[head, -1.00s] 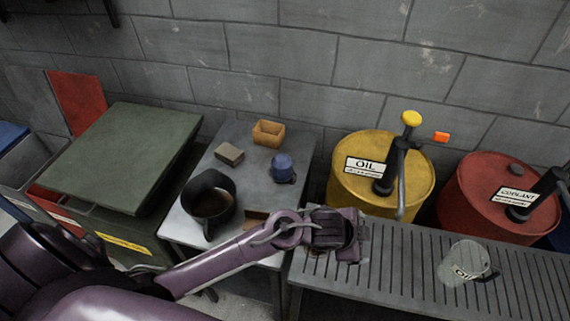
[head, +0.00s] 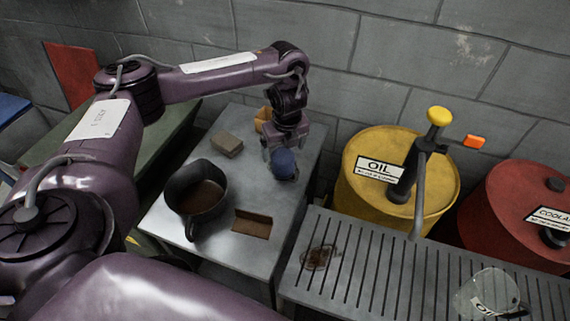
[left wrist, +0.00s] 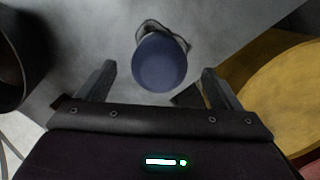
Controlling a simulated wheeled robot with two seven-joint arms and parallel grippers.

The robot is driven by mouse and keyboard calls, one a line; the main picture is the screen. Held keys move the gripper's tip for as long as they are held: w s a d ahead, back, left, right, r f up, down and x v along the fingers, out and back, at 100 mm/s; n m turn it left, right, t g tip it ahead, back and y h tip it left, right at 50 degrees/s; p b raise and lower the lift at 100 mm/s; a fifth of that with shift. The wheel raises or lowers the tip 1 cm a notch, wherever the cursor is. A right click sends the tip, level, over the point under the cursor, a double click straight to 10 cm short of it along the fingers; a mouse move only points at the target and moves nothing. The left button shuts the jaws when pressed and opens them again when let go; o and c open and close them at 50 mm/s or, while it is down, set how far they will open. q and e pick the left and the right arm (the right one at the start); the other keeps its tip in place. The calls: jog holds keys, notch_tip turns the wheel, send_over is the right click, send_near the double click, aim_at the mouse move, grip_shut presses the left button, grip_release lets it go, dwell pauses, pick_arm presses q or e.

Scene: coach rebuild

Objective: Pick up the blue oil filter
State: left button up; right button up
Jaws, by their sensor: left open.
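The blue oil filter (head: 284,164) stands on the grey metal side table (head: 245,266). In the left wrist view the blue oil filter (left wrist: 160,62) shows its round blue top, with a dark-edged clear shape behind it. My left gripper (head: 283,152) points down over the filter in the head view. In the left wrist view my left gripper (left wrist: 158,82) is open, with one finger on each side and the filter slightly ahead of the fingertips. I cannot tell whether a finger touches it. My right gripper is not in view.
A black pan (head: 182,199) with brown liquid, a brown block (head: 227,145), an orange box (head: 262,120) and a brown rectangular piece (head: 253,224) share the table. A yellow oil drum (head: 362,210) and slatted bench (head: 385,262) stand to the right.

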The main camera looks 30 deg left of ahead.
pick_arm(q)
notch_tip(320, 180, down, 3)
jog(key=shift+a+r+b, duration=0.1)
jog(key=shift+b, duration=0.45)
jog(key=f, duration=0.4)
jog(key=shift+w+a+f, duration=0.1)
jog(key=shift+w+a, duration=0.05)
jog(key=shift+a, duration=0.05)
jog(key=c, duration=1.3)
